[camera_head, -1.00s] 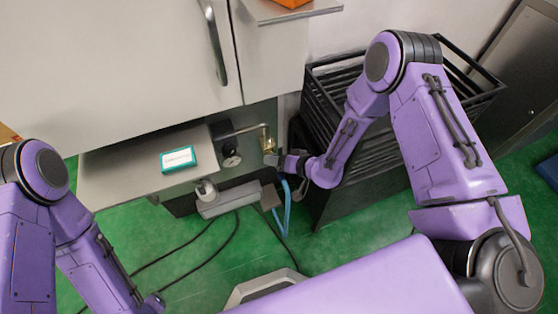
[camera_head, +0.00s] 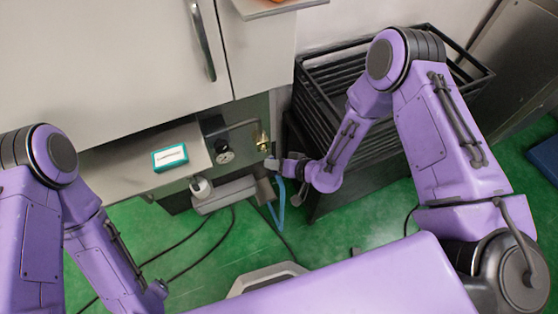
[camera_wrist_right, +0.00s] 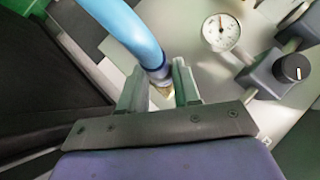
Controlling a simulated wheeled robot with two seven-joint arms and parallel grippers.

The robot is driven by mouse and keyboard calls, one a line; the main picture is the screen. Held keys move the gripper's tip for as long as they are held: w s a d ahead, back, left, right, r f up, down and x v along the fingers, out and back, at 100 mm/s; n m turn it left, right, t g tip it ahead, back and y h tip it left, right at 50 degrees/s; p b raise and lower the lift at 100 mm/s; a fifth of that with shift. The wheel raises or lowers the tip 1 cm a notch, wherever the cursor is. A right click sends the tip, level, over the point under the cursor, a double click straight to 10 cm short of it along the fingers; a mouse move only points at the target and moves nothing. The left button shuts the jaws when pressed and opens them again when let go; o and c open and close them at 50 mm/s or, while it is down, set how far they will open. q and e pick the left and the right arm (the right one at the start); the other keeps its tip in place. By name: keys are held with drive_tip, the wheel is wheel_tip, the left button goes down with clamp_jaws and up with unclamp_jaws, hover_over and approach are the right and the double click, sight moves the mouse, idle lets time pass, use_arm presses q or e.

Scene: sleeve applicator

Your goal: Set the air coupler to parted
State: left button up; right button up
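The blue hose (camera_head: 281,200) hangs beside the low machine panel in the head view. In the right wrist view the blue hose (camera_wrist_right: 138,32) comes down from the top to a dark collar and a small brass fitting (camera_wrist_right: 164,91). My right gripper (camera_head: 271,164) is at the top of the hose, just below a brass piece (camera_head: 262,141) on the panel. Its two fingers (camera_wrist_right: 160,88) stand apart on either side of the fitting; whether both press on it I cannot tell. Whether the coupler halves are joined is unclear. My left arm is at the left; its gripper is not clearly visible.
A round gauge (camera_wrist_right: 221,32) and a black knob (camera_wrist_right: 292,68) are on the panel near the right gripper. A black slatted crate (camera_head: 330,90) stands close by. A teal-edged box (camera_head: 170,158) lies on a grey shelf (camera_head: 120,165). Cables run over the green floor.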

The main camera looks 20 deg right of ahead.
drive_tip(key=o, duration=0.4)
drive_tip(key=shift+s, duration=0.25)
drive_tip(key=shift+o, duration=0.2)
drive_tip(key=v, duration=1)
drive_tip(key=shift+d+r+p, duration=0.2)
drive_tip(key=shift+p, duration=0.25)
drive_tip(key=shift+s, duration=0.1)
drive_tip(key=s+d+f+m+g+h+p, duration=0.2)
drive_tip(key=s+d+h, duration=0.3)
drive_tip(key=s, duration=0.4)
drive_tip(key=s+d+f+m+g+h+p, duration=0.2)
drive_tip(key=s+d+g+h+p, duration=0.1)
drive_tip(key=s+d+h, duration=0.2)
drive_tip(key=s+d, duration=0.2)
drive_tip(key=s, duration=0.2)
drive_tip(key=shift+s+d+f+m+g, duration=0.2)
drive_tip(key=shift+s+f+m+g, duration=0.1)
drive_tip(key=shift+f+m+g, duration=0.1)
